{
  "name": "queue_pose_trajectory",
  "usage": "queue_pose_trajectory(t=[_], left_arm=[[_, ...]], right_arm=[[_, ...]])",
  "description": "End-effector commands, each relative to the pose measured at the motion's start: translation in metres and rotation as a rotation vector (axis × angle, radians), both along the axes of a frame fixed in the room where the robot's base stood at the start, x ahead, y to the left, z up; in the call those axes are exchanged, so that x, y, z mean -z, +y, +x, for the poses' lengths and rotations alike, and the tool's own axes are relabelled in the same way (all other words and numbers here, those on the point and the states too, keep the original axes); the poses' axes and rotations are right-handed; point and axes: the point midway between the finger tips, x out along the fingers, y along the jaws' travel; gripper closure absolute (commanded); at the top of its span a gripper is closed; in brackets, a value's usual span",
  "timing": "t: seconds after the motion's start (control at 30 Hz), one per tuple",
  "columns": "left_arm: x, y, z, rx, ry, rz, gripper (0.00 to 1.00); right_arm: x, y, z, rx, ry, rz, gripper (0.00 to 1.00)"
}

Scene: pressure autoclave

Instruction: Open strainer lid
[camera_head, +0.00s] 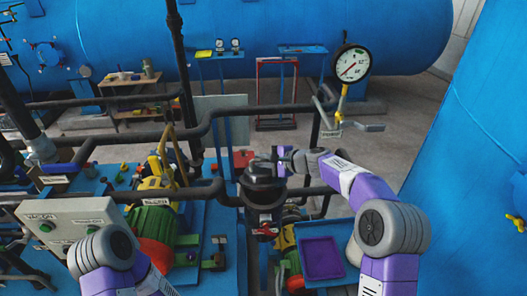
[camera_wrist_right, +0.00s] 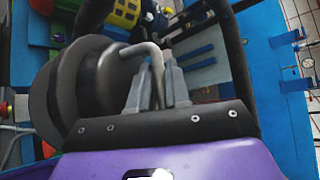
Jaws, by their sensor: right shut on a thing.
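The dark strainer (camera_head: 262,190) stands on the pipe line in the middle of the head view. Its round dark lid (camera_wrist_right: 95,82) fills the left of the right wrist view, with a bent grey handle (camera_wrist_right: 140,48) on it. My right gripper (camera_head: 280,158) is at the top of the strainer. In the wrist view its two grey fingers (camera_wrist_right: 157,85) are shut on the handle. The gripper partly hides the lid in the head view, and I cannot tell whether the lid is raised. My left arm shows at the lower left; its gripper is outside the picture.
Dark pipes (camera_head: 330,107) run behind and beside the strainer. A pressure gauge (camera_head: 352,63) stands at the back right. A purple tray (camera_head: 322,258) lies on the blue surface at the lower right. A control box (camera_head: 75,222) is at the left.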

Motion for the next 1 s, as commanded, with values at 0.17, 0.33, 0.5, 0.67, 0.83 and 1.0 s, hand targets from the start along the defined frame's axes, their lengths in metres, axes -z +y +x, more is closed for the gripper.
queue_pose_trajectory(t=[0.17, 0.33, 0.5, 0.67, 0.83, 1.0], left_arm=[[-0.029, 0.0, 0.0, 0.0, 0.0, 0.0, 0.57], [-0.041, 0.0, 0.0, 0.0, 0.0, 0.0, 0.57], [-0.048, 0.0, 0.0, 0.0, 0.0, 0.0, 0.57], [-0.051, 0.0, 0.0, 0.0, 0.0, 0.0, 0.57], [-0.052, 0.0, 0.0, 0.0, 0.0, 0.0, 0.57], [-0.052, 0.0, 0.0, 0.0, 0.0, 0.0, 0.57]], right_arm=[[-0.011, 0.0, 0.009, 0.0, 0.059, 0.001, 1.0], [-0.013, 0.0, 0.015, 0.001, 0.108, -0.001, 1.0], [-0.014, -0.001, 0.02, 0.002, 0.144, 0.001, 1.0], [-0.014, 0.0, 0.022, 0.001, 0.165, 0.002, 1.0], [-0.014, -0.001, 0.024, 0.002, 0.173, 0.002, 1.0], [-0.014, -0.001, 0.024, 0.002, 0.174, 0.002, 1.0]])
